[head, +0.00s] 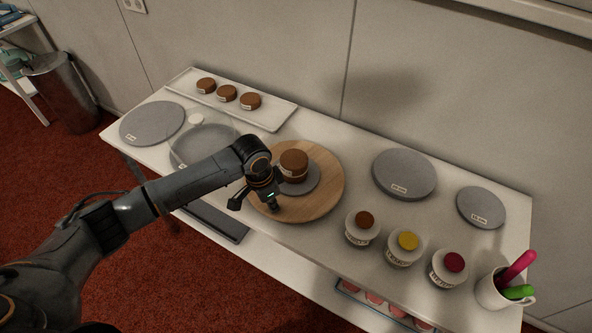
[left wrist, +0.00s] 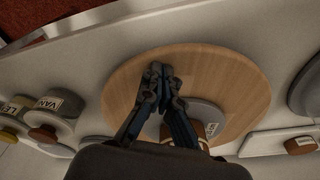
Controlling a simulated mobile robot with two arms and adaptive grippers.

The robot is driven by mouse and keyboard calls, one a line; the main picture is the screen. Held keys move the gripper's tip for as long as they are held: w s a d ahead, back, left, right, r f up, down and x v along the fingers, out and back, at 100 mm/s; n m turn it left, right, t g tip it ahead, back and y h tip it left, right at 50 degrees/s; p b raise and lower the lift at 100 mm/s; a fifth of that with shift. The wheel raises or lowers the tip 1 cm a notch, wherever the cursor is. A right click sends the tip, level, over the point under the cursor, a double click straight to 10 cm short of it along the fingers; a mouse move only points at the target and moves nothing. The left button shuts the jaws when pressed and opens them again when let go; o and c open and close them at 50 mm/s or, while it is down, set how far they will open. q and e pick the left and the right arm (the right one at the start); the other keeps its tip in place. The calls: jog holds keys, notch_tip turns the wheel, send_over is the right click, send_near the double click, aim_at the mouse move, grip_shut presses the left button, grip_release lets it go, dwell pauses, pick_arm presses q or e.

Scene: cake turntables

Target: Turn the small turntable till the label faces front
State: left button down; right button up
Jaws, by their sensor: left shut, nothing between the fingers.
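A round wooden turntable (head: 325,190) lies on the table's middle. On it is a small grey disc (head: 312,182) bearing a brown cake (head: 294,162). A small pale patch, maybe a label, shows low on the cake's front left side. My left gripper (head: 272,204) is shut and empty, pointing down over the turntable's front left part. In the left wrist view its fingertips (left wrist: 160,70) are together over the bare wood (left wrist: 225,75), beside the grey disc (left wrist: 205,112). I cannot tell if they touch the wood. The cake is mostly hidden there. My right gripper is not in view.
Three lidded jars (head: 405,247) and a mug (head: 491,290) with coloured tools stand front right. Grey discs lie at right (head: 404,173) and far left (head: 152,122). A white tray (head: 275,118) with three small cakes lies behind. A clear round cover (head: 180,150) stands left.

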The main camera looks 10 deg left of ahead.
aim_at(308, 212)
pick_arm(q)
jog(key=d, duration=0.2)
jog(key=d+p, duration=0.1)
jog(key=d, duration=0.1)
jog(key=shift+s+r, duration=0.1)
jog(key=shift+s, duration=0.1)
jog(key=shift+d, duration=0.35)
jog(key=shift+w+d, duration=0.2)
jog(key=shift+d, duration=0.55)
jog(key=shift+w+d, duration=0.2)
jog(key=shift+d, duration=0.55)
jog(key=shift+w+d, duration=0.2)
jog(key=shift+d, duration=0.55)
